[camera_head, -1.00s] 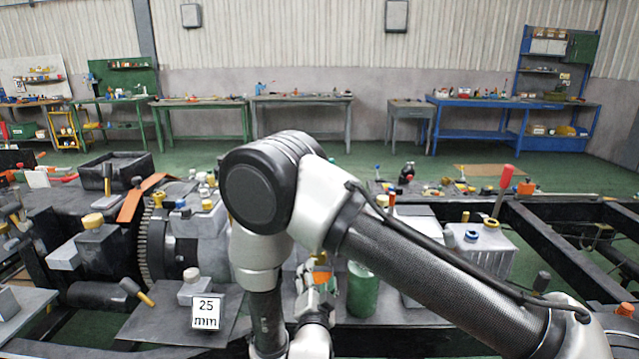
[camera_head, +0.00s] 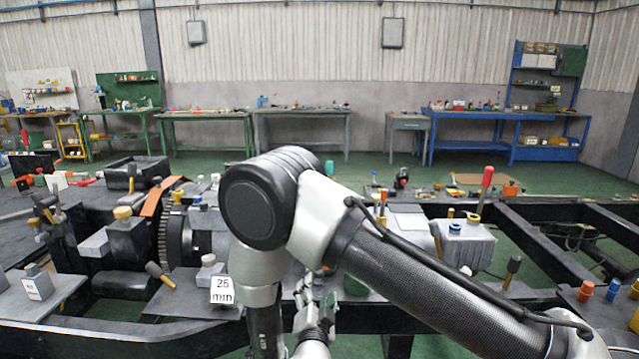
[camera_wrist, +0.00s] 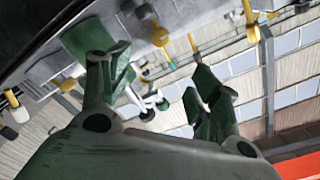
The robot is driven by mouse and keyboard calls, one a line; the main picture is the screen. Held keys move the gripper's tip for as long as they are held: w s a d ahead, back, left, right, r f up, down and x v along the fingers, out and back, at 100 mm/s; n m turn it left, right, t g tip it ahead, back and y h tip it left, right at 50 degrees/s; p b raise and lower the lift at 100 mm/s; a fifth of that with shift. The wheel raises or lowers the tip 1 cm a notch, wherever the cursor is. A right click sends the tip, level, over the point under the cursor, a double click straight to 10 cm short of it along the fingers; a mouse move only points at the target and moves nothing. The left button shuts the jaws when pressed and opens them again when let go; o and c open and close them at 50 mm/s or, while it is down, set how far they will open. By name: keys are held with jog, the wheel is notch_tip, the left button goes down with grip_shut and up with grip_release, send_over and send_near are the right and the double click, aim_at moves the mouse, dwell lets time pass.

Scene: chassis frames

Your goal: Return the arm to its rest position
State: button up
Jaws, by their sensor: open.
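My arm fills the middle of the head view, with its elbow raised and its forearm folded down. My gripper (camera_head: 318,300) is low in the head view, partly hidden behind my own arm. In the wrist view my gripper (camera_wrist: 165,85) shows two fingers spread apart, with nothing held between them. Beyond the fingers the wrist view shows a tilted scene with grey and yellow parts, too close and skewed to name surely.
A chassis frame (camera_head: 560,215) spans the foreground. A grey box with a red-handled tool (camera_head: 486,180) is at right. Green floor (camera_head: 360,168) lies open before the far benches.

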jog(key=s+a+f+n+g+y, duration=0.1)
jog(key=s+a+f+n+g, duration=0.1)
jog(key=s+f+n+g, duration=0.35)
jog(key=s+a+f+n+g+y, duration=0.1)
jog(key=s+f+n+g+y, duration=0.1)
jog(key=f+g, duration=0.55)
jog(key=s+d+r+n+g+h, duration=0.1)
jog(key=s+d+r+n+g, duration=0.25)
jog(key=d+r, duration=0.55)
jog(key=s+d+r+n+g, duration=0.35)
jog(key=d+r, duration=0.25)
jog(key=r, duration=0.6)
jog(key=s+d+r+m+t, duration=0.2)
jog(key=s+d+r+t, duration=0.1)
jog(key=d+r, duration=0.7)
jog(key=s+d+r+m+t+h, duration=0.1)
jog(key=s+d+r+m+t, duration=0.2)
jog(key=d+r, duration=0.7)
jog(key=s+d, duration=0.2)
jog(key=d, duration=0.3)
jog(key=shift+s+r, duration=0.3)
jog(key=shift+s, duration=0.05)
jog(key=shift+d, duration=0.1)
jog(key=shift+c, duration=0.5)
